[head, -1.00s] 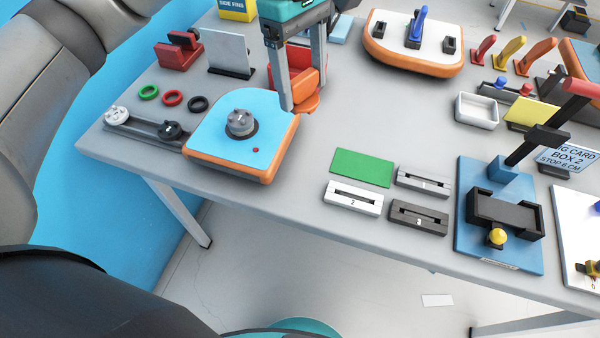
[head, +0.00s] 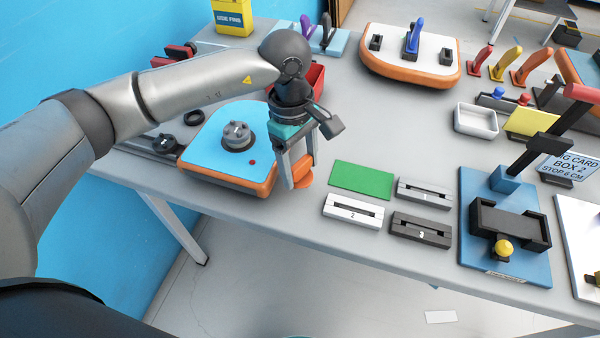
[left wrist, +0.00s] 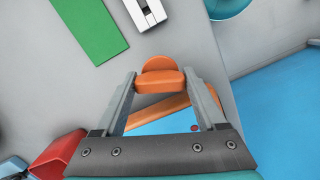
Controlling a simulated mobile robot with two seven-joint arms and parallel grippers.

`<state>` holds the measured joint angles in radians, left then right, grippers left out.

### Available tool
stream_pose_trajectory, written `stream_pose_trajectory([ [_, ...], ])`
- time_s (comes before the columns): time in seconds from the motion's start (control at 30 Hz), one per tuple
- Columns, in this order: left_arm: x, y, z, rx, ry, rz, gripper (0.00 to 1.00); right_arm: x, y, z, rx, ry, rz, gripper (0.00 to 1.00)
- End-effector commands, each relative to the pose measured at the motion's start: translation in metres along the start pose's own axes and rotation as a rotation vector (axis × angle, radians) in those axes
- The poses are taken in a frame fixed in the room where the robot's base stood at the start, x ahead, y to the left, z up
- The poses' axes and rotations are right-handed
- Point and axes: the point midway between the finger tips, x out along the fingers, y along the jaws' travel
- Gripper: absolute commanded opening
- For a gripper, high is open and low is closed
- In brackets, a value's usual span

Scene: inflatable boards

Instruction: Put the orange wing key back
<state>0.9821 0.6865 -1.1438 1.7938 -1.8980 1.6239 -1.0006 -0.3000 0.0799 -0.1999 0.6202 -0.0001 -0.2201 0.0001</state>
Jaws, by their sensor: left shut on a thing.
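The orange wing key (head: 304,180) is between the fingertips of my left gripper (head: 298,166), which is shut on it. It also shows in the left wrist view (left wrist: 160,82), its rounded wing beyond the fingertips. The gripper points down and holds the key just right of the blue board with an orange rim (head: 212,155); the fingers partly hide it. I cannot tell whether the key touches the table. A red bin (head: 316,80) stands behind the gripper, partly hidden by my arm. My right gripper is not in view.
A green mat (head: 362,178) and numbered slotted blocks, with block 2 (head: 353,211) in front, lie to the right. A grey knob (head: 238,135) stands on the blue board. The white-topped board (head: 410,62) is at the back. Bare table lies between bin and green mat.

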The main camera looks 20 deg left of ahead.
Motion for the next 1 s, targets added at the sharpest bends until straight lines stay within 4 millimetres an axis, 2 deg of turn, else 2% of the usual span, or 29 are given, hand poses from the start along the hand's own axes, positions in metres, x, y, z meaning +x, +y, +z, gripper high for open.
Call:
stream_pose_trajectory([
  [0.1, 0.021, -0.001, -0.002, 0.0, -0.002, -0.004, 0.0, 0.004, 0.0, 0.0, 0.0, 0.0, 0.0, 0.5],
  [0.17, 0.028, -0.001, -0.003, 0.0, -0.001, -0.003, 0.0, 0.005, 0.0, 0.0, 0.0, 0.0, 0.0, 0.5],
  [0.57, 0.033, 0.0, -0.004, 0.001, 0.0, 0.0, 0.0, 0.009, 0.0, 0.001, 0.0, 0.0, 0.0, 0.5],
  [0.6, 0.033, 0.0, -0.004, 0.001, 0.0, -0.001, 0.75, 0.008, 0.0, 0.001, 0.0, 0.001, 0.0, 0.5],
  [0.83, 0.032, 0.0, -0.004, 0.0, 0.0, -0.001, 1.0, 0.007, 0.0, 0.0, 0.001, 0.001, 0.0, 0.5],
  [1.0, 0.032, 0.0, -0.004, 0.0, 0.0, -0.001, 1.0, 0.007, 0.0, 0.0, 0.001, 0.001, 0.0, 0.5],
])
